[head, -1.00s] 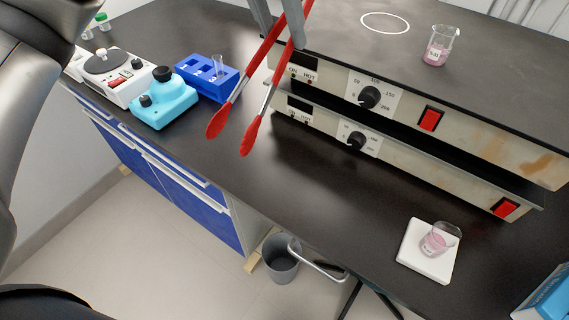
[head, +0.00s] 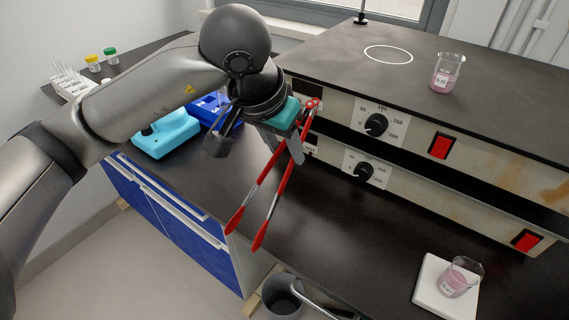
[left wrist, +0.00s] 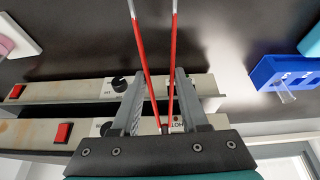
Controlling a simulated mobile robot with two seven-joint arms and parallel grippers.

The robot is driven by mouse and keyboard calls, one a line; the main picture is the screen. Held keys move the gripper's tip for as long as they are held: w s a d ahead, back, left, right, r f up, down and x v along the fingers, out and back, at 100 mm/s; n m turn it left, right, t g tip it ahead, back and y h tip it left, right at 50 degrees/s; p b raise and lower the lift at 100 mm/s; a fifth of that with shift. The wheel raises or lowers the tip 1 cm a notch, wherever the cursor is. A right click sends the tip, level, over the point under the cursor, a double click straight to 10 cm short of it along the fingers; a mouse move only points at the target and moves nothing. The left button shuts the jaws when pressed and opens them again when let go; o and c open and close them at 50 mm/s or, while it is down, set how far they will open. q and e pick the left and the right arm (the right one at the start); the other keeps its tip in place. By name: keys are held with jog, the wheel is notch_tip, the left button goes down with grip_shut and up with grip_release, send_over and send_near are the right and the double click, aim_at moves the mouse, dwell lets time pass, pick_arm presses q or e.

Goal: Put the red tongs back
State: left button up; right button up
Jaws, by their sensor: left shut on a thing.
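The red tongs (head: 284,182) hang with their two arms spread apart and their red tips pointing down, in front of the stacked hot plates. My left gripper (head: 283,150) is shut on the tongs near their hinged top end. The tips appear to be above the black bench near its front edge; I cannot tell whether they touch it. In the left wrist view, the tongs (left wrist: 170,75) run up between the fingers of my left gripper (left wrist: 158,75), with their far ends out of frame. My right gripper is not in view.
Two stacked hot plates (head: 440,118) stand right of the tongs, with a beaker (head: 446,75) on top. Another beaker (head: 461,277) sits on a white pad (head: 431,290). A blue tube rack (head: 206,106) and a light-blue device (head: 166,137) are behind my left arm. A bin (head: 283,298) stands on the floor.

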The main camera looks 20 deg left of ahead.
pick_arm(q)
notch_tip(320, 180, down, 3)
jog(key=shift+f+b, duration=0.2)
jog(key=shift+b, duration=0.15)
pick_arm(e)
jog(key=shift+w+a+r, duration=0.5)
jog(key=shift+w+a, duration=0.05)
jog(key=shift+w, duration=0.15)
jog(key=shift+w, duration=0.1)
pick_arm(q)
jog(key=shift+f+b, duration=0.6)
jog(key=shift+b, duration=0.2)
jog(key=o, duration=0.5)
jog(key=shift+o, duration=0.4)
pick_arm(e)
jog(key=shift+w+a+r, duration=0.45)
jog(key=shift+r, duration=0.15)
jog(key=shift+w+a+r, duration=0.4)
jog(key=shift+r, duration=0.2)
